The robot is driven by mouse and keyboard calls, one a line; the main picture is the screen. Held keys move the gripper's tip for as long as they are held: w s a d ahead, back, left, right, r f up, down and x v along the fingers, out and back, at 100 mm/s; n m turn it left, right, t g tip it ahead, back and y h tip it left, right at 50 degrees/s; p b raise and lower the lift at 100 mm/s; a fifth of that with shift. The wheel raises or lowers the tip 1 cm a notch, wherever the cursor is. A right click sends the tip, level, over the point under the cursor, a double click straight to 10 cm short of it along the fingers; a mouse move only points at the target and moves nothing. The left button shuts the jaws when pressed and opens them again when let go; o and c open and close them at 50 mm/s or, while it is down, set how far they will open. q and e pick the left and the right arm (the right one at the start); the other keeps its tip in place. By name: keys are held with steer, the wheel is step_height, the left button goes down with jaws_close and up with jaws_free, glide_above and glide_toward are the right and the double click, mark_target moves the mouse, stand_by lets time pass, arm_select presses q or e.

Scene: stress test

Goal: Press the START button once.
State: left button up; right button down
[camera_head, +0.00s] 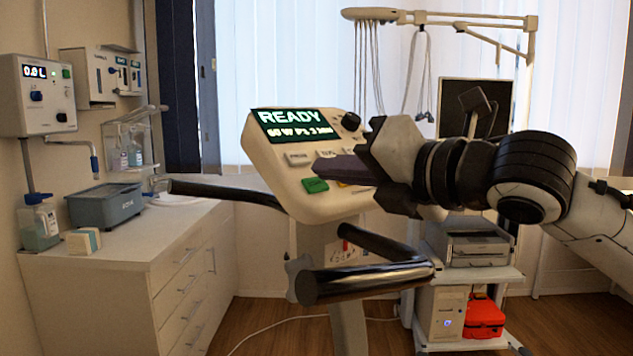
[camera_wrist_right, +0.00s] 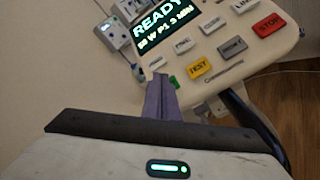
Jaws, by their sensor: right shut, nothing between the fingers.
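A tilted white console (camera_head: 262,160) stands in the middle of the head view. Its lit screen (camera_head: 292,125) shows READY. A green button (camera_head: 315,185) sits at the panel's lower left; its label is too small to read, but it looks like START. My right gripper (camera_head: 322,168) is shut and empty, its fingers reaching over the panel from the right, close to the green button. In the right wrist view the purple-grey fingers (camera_wrist_right: 158,88) cover most of the green button (camera_wrist_right: 174,82). I cannot tell whether they touch it. My left gripper is not in view.
The wrist view shows a yellow TEST button (camera_wrist_right: 198,69), a grey button (camera_wrist_right: 232,47) and a red STOP button (camera_wrist_right: 269,25) on the same panel. Black handlebars (camera_head: 365,280) stick out below the console. A white cabinet (camera_head: 150,260) stands left, a cart (camera_head: 470,262) behind right.

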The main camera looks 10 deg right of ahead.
steer(key=shift+w+a+f, duration=0.1)
steer(key=shift+w+f, duration=0.05)
steer(key=shift+f, duration=0.05)
steer(key=shift+w+a+f, duration=0.1)
steer(key=shift+w+f, duration=0.1)
steer(key=shift+f, duration=0.15)
stand_by(0.9)
steer(key=shift+s+d+r+p, duration=0.25)
steer(key=shift+s+r+p, duration=0.3)
steer(key=shift+p, duration=0.5)
steer(key=shift+w+r, duration=0.1)
steer(key=shift+w, duration=0.05)
steer(key=s+r+p, duration=0.1)
steer(key=r, duration=0.1)
steer(key=s+d+r+p, duration=0.1)
steer(key=r+p, duration=0.1)
steer(key=shift+s+d, duration=0.2)
steer(key=shift+s, duration=0.2)
